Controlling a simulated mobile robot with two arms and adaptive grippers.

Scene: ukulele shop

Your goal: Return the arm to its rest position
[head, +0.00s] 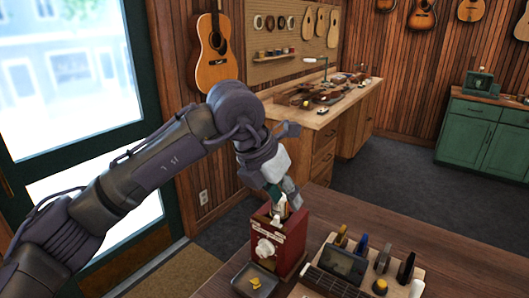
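My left arm comes in from the left and bends down at the wrist. My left gripper (283,203) points down right at the top of a small red box-like device (288,243) with a pale round knob on its front. The fingertips are small and overlap the device's top, so I cannot tell whether they touch it, or whether they are open or shut. My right gripper is not in view.
A dark tray (242,283) with yellow pieces sits before the red device on the wooden table (398,233). A tool board (346,262) with several tools lies to the right. A workbench (318,117) and green cabinet (471,137) stand farther back. A guitar (214,65) hangs behind my arm.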

